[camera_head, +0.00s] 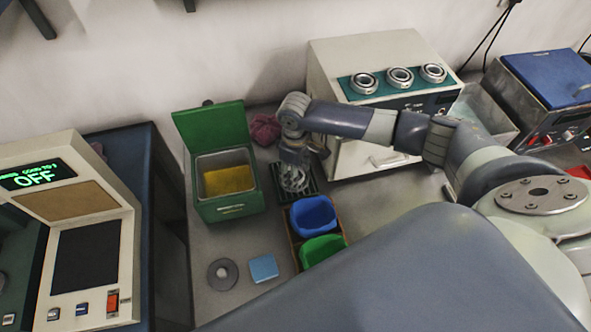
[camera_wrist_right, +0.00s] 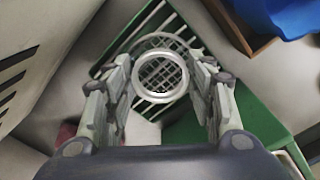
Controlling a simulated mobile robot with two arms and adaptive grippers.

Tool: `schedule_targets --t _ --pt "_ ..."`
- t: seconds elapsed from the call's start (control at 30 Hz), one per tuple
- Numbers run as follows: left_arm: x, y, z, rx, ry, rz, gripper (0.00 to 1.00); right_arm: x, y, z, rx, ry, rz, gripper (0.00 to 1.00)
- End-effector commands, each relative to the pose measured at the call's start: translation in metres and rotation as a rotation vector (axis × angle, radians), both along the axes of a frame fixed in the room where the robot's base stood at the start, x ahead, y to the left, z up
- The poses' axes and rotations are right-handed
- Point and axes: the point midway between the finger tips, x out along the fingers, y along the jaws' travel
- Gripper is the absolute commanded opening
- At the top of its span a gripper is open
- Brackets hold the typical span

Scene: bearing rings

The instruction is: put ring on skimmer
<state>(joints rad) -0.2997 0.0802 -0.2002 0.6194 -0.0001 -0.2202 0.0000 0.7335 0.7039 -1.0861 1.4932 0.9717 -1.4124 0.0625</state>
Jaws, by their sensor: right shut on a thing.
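A shiny metal ring (camera_wrist_right: 158,100) is between the fingertips of my right gripper (camera_wrist_right: 162,78) in the right wrist view; the gripper is shut on it. Behind the ring is the round wire mesh of the skimmer (camera_wrist_right: 160,74), partly seen through the ring's hole. The skimmer lies over a green slatted rack (camera_wrist_right: 152,20). I cannot tell whether the ring touches the mesh. In the head view my right gripper (camera_head: 294,178) points down over the dark green rack (camera_head: 313,188) and hides most of the skimmer. My left gripper is not in view.
A green tank (camera_head: 228,208) with yellow contents and a raised lid stands left of the rack. Blue (camera_head: 313,214) and green (camera_head: 322,248) bins sit in front. A machine (camera_head: 345,55) with several rings on top stands behind. A grey disc (camera_head: 222,274) and blue block (camera_head: 263,268) lie front left.

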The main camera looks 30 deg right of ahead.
Motion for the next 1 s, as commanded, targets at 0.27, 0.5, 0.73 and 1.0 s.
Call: schedule_targets --t 0.27,0.5,0.73,1.0 --pt "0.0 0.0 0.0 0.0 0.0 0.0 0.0 0.0 0.0 0.0 0.0 0.0 0.0 0.27" --pt "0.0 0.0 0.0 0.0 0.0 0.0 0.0 0.0 0.0 0.0 0.0 0.0 0.0 0.74" --pt "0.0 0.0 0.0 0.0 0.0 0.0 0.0 0.0 0.0 0.0 0.0 0.0 0.0 0.74" --pt "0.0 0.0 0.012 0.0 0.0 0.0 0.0 0.0 0.0 0.01 0.0 0.0 0.0 0.74"
